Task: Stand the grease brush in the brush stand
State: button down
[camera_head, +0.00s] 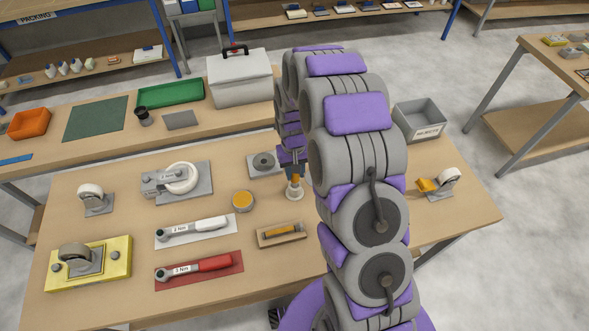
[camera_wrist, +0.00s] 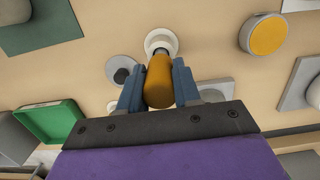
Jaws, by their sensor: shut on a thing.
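The grease brush, with an amber handle (camera_wrist: 159,80), is held between the two blue fingers of my gripper (camera_wrist: 158,92). In the head view its handle (camera_head: 295,178) shows just below my gripper (camera_head: 292,166), partly hidden by it. The brush looks roughly upright. The brush stand (camera_head: 294,191) is a small pale round piece directly below the handle. In the wrist view the stand's pale ring (camera_wrist: 160,37) shows just beyond the handle. The bristle end is hidden, so I cannot tell whether it is inside the stand or just above it.
A grey plate with a dark disc (camera_head: 264,163) is close left of the stand. A yellow-topped tin (camera_head: 243,201) and a wooden tray (camera_head: 272,240) with an orange-and-dark item stand nearby. Torque wrenches (camera_head: 198,267) and casters (camera_head: 92,198) lie further left. A grey bin (camera_head: 420,119) is behind, right.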

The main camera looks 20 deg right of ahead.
jog(key=shift+f, duration=0.5)
jog(key=c, duration=0.7)
grip_release()
jog(key=shift+w+r+p, duration=0.3)
jog(key=shift+r, duration=2.55)
jog(key=shift+w+r+p, duration=0.3)
jog(key=shift+r+p, duration=0.05)
jog(key=shift+r, duration=2.5)
jog(key=shift+w+r+p, duration=0.3)
jog(key=shift+r, duration=2.55)
